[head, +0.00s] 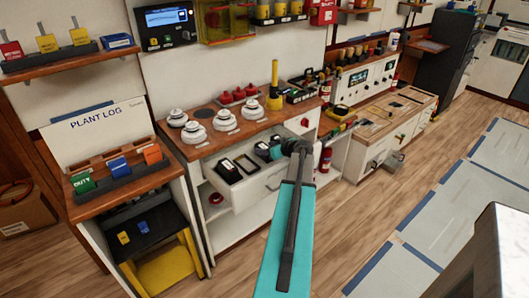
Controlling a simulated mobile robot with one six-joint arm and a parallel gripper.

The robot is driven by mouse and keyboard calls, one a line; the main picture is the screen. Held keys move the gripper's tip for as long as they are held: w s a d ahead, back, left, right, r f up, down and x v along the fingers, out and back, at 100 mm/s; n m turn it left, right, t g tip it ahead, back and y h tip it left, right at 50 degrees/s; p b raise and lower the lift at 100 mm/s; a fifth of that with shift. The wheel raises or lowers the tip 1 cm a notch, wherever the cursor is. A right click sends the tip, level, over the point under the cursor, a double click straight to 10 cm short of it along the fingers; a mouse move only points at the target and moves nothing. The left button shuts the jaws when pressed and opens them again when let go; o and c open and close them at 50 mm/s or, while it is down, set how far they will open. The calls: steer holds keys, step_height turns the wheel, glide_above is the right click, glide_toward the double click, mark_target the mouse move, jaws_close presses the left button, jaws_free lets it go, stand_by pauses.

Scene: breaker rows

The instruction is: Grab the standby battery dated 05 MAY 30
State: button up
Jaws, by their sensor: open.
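A pulled-out white drawer (262,188) under the wooden counter holds dark block-shaped items with pale labels. One dark block (229,171) lies at the drawer's left, and a second dark block (246,163) lies just right of it. They may be standby batteries, but their labels are too small to read, so I cannot tell which is dated 05 MAY 30. My teal arm reaches up from the bottom, and my gripper (268,151) is above the drawer's right part, just right of the second block. The gripper is open. Its fingers are small and partly hidden by my wrist.
White round knobbed devices (193,132) and a yellow upright tool (274,85) stand on the counter (222,144) behind the drawer. A plant log desk (128,190) is at left. A control bench (385,118) is at right.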

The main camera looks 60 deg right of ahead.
stand_by(0.4)
jaws_close()
steer(key=shift+r, duration=0.2)
steer(key=shift+r+b, duration=0.3)
steer(key=shift+s+r, duration=0.1)
steer(key=shift+s, duration=0.2)
steer(key=s+b, duration=0.1)
steer(key=s+a, duration=0.1)
steer(key=s, duration=0.1)
steer(key=shift+s+a+b, duration=0.2)
steer(key=shift+s+b, duration=0.1)
steer(key=shift+b, duration=0.05)
step_height(320, 180, up, 14)
steer(key=b, duration=0.1)
steer(key=shift+w, duration=0.2)
